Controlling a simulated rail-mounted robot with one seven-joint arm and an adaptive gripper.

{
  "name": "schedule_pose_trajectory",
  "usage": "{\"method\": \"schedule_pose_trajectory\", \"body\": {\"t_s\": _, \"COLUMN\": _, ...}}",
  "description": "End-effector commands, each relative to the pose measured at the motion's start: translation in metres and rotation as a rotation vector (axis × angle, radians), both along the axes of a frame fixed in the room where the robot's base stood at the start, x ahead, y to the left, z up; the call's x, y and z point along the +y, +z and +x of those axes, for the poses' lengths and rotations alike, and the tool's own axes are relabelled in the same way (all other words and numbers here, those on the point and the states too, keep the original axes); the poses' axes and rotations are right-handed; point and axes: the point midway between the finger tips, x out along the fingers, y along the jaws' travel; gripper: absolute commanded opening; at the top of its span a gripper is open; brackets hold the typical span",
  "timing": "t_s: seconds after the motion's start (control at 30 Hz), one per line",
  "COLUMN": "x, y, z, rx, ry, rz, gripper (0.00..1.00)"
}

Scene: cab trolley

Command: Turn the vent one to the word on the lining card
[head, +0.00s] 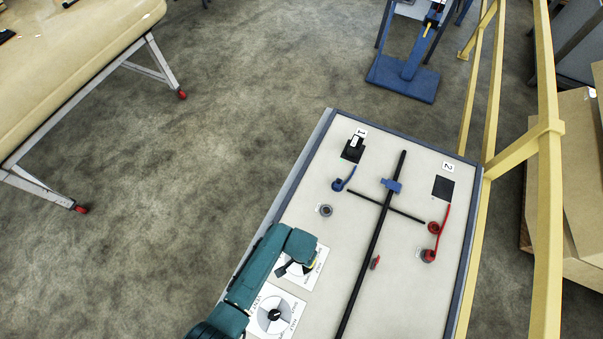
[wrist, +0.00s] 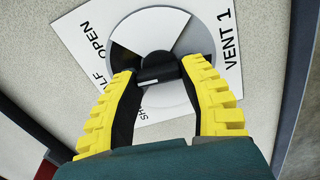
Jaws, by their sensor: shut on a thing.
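Vent one is a black knob (wrist: 158,70) on a round grey and white dial (wrist: 150,28). Its white plate (wrist: 225,20) reads VENT 1 at the right and OPEN at the left; two other words are partly hidden by my left finger. My gripper (wrist: 161,72) has its yellow fingers shut on the knob, one on each side. Which word the knob points to is hard to tell. In the head view my gripper (head: 308,263) covers much of the vent plate (head: 318,260). I cannot make out a lining card with a readable word.
A second dial (head: 273,315) sits just below the vent plate on the trolley top (head: 400,290). Black rods (head: 374,230), a blue lever (head: 344,180), red levers (head: 438,230) and black blocks labelled 1 (head: 352,150) and 2 (head: 443,188) stand farther off. A yellow rail (head: 547,200) runs at right.

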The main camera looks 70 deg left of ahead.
Motion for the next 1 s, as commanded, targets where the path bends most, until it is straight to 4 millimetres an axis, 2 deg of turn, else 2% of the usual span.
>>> {"method": "schedule_pose_trajectory", "body": {"t_s": 0.5, "x": -0.0036, "y": -0.0009, "z": -0.0017, "rx": 0.003, "ry": -0.462, "rz": -0.002, "gripper": 0.07}}
{"method": "schedule_pose_trajectory", "body": {"t_s": 0.73, "x": -0.0045, "y": -0.0016, "z": -0.002, "rx": 0.003, "ry": -0.599, "rz": -0.002, "gripper": 0.07}}
{"method": "schedule_pose_trajectory", "body": {"t_s": 1.0, "x": -0.0047, "y": -0.0021, "z": -0.002, "rx": 0.002, "ry": -0.675, "rz": -0.002, "gripper": 0.07}}
